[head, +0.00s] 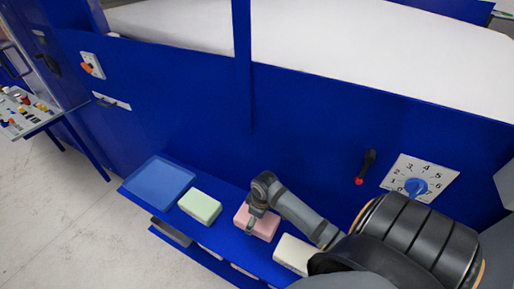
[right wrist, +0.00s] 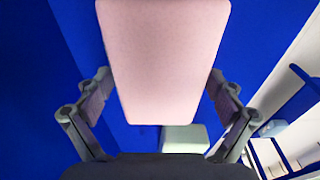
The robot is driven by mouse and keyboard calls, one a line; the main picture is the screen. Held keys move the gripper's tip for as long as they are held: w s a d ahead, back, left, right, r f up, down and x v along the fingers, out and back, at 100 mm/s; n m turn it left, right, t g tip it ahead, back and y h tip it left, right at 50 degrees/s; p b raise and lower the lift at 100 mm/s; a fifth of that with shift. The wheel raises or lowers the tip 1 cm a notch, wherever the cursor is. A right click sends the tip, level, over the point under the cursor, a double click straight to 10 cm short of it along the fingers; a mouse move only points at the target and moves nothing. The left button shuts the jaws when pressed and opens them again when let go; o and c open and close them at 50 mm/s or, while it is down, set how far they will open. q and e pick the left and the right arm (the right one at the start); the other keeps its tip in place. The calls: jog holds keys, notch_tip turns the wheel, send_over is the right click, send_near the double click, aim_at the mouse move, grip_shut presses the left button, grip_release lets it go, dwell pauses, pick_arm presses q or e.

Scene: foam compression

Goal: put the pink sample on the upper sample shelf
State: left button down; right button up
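The pink sample (head: 258,219) is a flat block over the upper level of the blue shelf (head: 231,210), between a green and a cream block. In the right wrist view the pink sample (right wrist: 163,55) fills the space between the fingers, and both fingertips meet its long edges. My right gripper (right wrist: 161,85) appears shut on it. The sample looks much larger than the green block there and seems a little above the shelf. In the head view my right gripper (head: 253,221) partly covers the sample. My left gripper is not in view.
The green block (head: 200,205) and a lighter blue flat panel (head: 159,183) lie left of the pink sample. The cream block (head: 292,252) is right, partly behind my arm. A lower shelf level (head: 190,257) runs beneath. A blue machine wall with a red-tipped lever (head: 366,168) and dial (head: 417,187) stands behind.

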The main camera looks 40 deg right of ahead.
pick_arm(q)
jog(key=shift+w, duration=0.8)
pick_arm(e)
notch_tip(320, 180, up, 12)
jog(key=s, duration=0.1)
jog(key=shift+s+d+r, duration=0.15)
jog(key=shift+s+d, duration=0.05)
jog(key=shift+d, duration=0.15)
